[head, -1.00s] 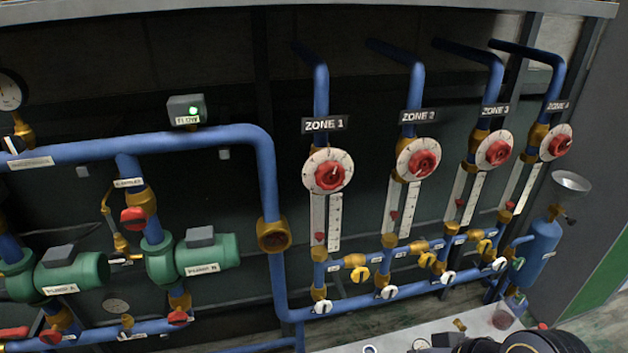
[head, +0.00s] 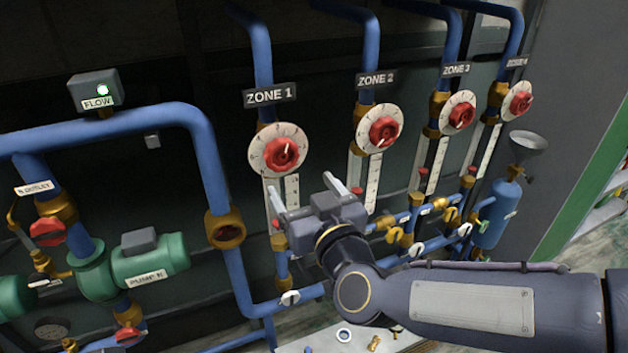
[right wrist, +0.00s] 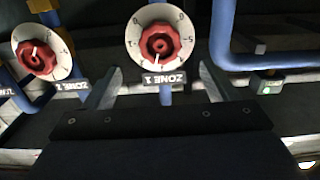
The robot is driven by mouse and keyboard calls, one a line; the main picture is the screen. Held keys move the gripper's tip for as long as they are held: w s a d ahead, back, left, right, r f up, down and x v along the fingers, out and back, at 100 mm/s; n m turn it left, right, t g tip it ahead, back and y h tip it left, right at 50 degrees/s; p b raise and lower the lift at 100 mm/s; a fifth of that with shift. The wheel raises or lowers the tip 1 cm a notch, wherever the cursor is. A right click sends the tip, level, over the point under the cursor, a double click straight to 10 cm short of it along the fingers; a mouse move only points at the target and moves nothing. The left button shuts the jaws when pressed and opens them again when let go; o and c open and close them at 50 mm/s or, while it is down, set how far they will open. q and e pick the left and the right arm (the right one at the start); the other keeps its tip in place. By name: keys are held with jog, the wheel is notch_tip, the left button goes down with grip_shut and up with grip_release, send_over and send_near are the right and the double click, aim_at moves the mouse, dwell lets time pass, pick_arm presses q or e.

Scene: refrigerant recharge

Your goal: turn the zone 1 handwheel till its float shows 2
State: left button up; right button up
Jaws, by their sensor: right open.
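The zone 1 handwheel (head: 280,153) is a red knob on a round white dial, under the ZONE 1 label (head: 271,95). It also shows upside down in the right wrist view (right wrist: 160,43), ahead between the fingers. Its white float scale (head: 292,190) hangs below the dial; my gripper partly covers it, and I cannot read the float. My right gripper (head: 302,197) is open and empty, below and in front of the dial, apart from the wheel. In the right wrist view its fingers (right wrist: 160,90) are spread wide. My left gripper is not in view.
The zone 2 handwheel (head: 382,130) is close on the right, with the zone 3 handwheel (head: 460,114) beyond it. Blue pipes and yellow valves (head: 394,234) lie below. A green pump (head: 150,258) is at the lower left. A blue cylinder (head: 492,212) stands at the right.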

aim_at(283, 159)
jog(key=x, duration=0.9)
jog(key=shift+w+b, duration=0.1)
jog(key=shift+b, duration=0.25)
jog(key=c, duration=1)
jog(key=shift+o, duration=0.2)
jog(key=shift+f+m+b, duration=0.1)
jog(key=shift+m+b, duration=0.4)
jog(key=shift+b, duration=0.05)
jog(key=shift+m, duration=0.3)
